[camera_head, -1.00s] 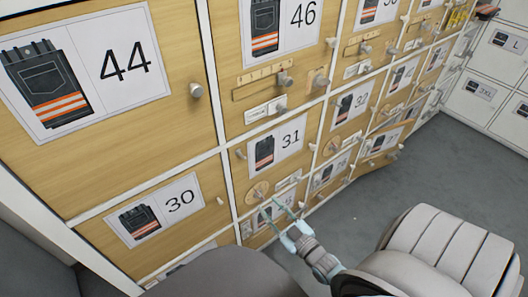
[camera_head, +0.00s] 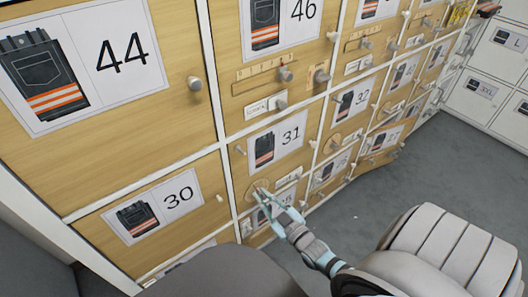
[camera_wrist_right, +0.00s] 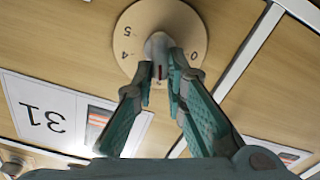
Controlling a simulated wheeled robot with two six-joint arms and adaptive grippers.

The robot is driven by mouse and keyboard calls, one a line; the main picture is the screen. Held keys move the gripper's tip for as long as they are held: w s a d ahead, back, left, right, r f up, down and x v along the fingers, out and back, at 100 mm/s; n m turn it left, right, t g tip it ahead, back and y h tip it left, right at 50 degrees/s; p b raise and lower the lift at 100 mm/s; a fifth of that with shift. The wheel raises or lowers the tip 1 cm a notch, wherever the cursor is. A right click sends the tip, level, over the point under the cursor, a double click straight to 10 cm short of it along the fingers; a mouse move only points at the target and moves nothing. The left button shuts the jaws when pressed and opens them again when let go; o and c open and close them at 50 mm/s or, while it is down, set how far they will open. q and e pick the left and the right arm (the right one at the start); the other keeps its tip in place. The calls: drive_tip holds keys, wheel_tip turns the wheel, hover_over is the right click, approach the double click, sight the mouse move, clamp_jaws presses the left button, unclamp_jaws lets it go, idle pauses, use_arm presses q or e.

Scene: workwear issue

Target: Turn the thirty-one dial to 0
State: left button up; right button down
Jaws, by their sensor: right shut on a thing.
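The thirty-one dial is a round pale wooden disc (camera_head: 252,186) on the locker front below the label 31 (camera_head: 277,146). In the right wrist view the dial disc (camera_wrist_right: 190,25) shows the figures 5, 4 and 0, with 4 at the left and 0 at the right. A grey knob (camera_wrist_right: 158,45) stands at its centre, with a dark red mark on its side between my fingers. My right gripper (camera_wrist_right: 161,70) is shut on this knob; it also shows in the head view (camera_head: 265,194). The fingers hide part of the disc. My left gripper is not in view.
Locker doors with labels and knobs surround the dial, among them 30 (camera_head: 180,198) and 44 (camera_head: 125,52). A knob (camera_head: 195,83) juts from door 44. The grey floor (camera_head: 400,180) to the right is clear. White lockers (camera_head: 480,98) stand at the back right.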

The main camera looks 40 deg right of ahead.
drive_tip(key=shift+a+n+p, duration=0.1)
drive_tip(key=shift+n+p, duration=0.2)
drive_tip(key=shift+n, duration=0.4)
drive_tip(key=shift+a+n+p, duration=0.1)
drive_tip(key=shift+n+p, duration=0.35)
drive_tip(key=shift+n, duration=0.65)
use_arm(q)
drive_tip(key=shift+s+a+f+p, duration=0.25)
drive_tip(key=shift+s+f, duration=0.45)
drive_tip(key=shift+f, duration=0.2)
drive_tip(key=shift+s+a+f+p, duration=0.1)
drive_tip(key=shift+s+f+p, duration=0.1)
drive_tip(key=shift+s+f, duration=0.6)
use_arm(e)
drive_tip(key=shift+a+f+n, duration=0.1)
drive_tip(key=shift+f+n, duration=0.15)
drive_tip(key=shift+n, duration=1.8)
drive_tip(key=shift+a+f+n, duration=0.1)
drive_tip(key=shift+f+n, duration=0.2)
drive_tip(key=shift+n, duration=1.7)
drive_tip(key=shift+a+f+n, duration=0.1)
drive_tip(key=shift+f+n, duration=0.15)
drive_tip(key=shift+n, duration=1.8)
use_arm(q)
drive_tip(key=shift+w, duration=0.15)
use_arm(e)
drive_tip(key=c, duration=1.6)
unclamp_jaws()
